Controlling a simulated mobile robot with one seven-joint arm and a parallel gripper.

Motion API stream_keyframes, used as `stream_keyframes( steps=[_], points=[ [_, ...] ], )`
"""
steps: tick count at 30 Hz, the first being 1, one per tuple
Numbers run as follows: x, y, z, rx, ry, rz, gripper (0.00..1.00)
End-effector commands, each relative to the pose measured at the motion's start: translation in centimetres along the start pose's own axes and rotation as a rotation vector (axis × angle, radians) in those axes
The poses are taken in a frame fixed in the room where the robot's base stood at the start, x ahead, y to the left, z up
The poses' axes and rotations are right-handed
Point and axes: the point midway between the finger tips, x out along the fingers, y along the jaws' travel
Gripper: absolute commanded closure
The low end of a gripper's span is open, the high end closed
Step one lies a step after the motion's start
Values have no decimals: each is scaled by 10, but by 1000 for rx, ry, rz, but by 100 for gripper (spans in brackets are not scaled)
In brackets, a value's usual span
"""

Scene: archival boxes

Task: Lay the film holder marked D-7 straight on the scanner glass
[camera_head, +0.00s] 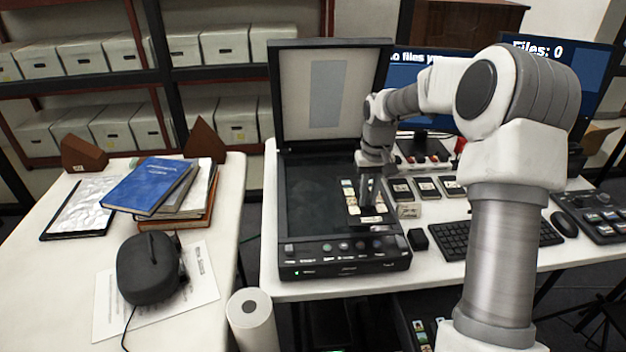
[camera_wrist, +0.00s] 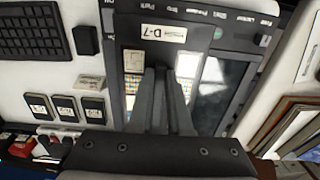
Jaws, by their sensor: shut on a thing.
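The film holder marked D-7 (camera_wrist: 140,52) is a dark strip with a white label and pale film frames. In the head view the film holder (camera_head: 351,190) is over the right part of the scanner glass (camera_head: 312,195). My gripper (camera_head: 367,203) is shut on it from above; in the wrist view the gripper's fingers (camera_wrist: 166,72) cross its middle. The label end points to the scanner's front panel. The holder's long side runs roughly along the scanner's side edge. I cannot tell whether it touches the glass. The scanner lid (camera_head: 328,90) stands open.
Several dark labelled holders (camera_head: 426,187) lie right of the scanner, by a small pale card (camera_head: 408,211). A keyboard (camera_head: 450,241) and monitors (camera_head: 430,85) are farther right. A separate table (camera_head: 225,220) at left carries books (camera_head: 150,187) and a black device (camera_head: 148,268).

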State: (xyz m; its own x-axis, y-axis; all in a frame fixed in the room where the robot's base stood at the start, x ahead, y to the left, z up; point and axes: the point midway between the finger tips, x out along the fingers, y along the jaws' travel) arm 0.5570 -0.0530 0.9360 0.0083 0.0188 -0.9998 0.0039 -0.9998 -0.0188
Motion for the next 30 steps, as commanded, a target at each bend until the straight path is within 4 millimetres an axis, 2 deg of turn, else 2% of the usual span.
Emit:
stream_keyframes(
  steps=[1, 6, 12, 15, 20, 27, 30],
  points=[
    [-12, 10, -12, 5, -2, -1, 100],
    [-19, 36, -41, 4, -3, 7, 100],
    [-20, 55, -58, 3, -8, 17, 100],
    [-18, 57, -61, 2, -9, 19, 100],
    [-2, 35, -66, -1, -11, 18, 100],
    [32, -19, -76, -1, -11, 19, 100],
    [44, -36, -80, 0, -9, 19, 100]
  ],
)
